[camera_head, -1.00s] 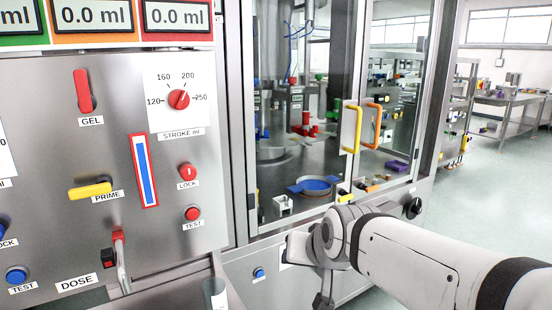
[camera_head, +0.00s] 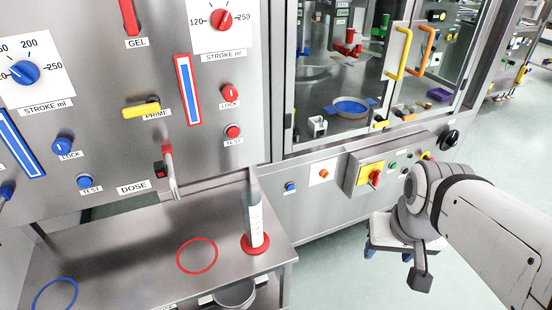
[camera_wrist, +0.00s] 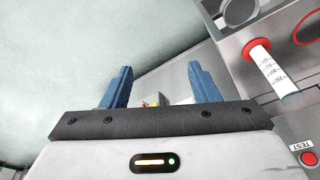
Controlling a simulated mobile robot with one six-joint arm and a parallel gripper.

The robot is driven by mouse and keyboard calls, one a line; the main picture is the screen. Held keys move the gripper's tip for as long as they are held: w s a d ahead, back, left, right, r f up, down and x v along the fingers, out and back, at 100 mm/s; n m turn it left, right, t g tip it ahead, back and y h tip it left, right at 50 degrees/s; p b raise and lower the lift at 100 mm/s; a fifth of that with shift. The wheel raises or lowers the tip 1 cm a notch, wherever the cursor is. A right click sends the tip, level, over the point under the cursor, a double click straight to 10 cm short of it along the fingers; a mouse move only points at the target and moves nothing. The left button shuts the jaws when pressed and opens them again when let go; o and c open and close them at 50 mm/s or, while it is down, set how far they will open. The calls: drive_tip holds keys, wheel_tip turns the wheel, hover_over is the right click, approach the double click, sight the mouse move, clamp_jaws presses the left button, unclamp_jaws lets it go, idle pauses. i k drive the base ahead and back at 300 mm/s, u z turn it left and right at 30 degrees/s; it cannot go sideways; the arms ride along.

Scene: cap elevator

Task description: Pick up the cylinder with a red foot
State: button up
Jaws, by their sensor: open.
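The cylinder with a red foot (camera_head: 255,225) stands upright near the right edge of the steel shelf (camera_head: 120,236), just right of a red ring. It is clear with a white graduated strip. In the wrist view the cylinder (camera_wrist: 272,72) shows at the upper right, outside the jaws. My gripper (camera_head: 378,254) is to the right of the shelf, apart from the cylinder. In the wrist view its two blue fingers (camera_wrist: 160,85) are wide apart with nothing held between them.
A red ring (camera_head: 197,255) and a blue ring (camera_head: 55,295) mark the shelf. A dispensing spout (camera_head: 172,175) hangs above it from the panel. Open floor lies right of the shelf.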

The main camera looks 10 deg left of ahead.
sight(254, 243)
drive_tip(key=z, duration=0.55)
drive_tip(key=k, duration=1.35)
drive_tip(key=u, duration=0.9)
drive_tip(key=i, duration=1)
drive_tip(key=u, duration=0.1)
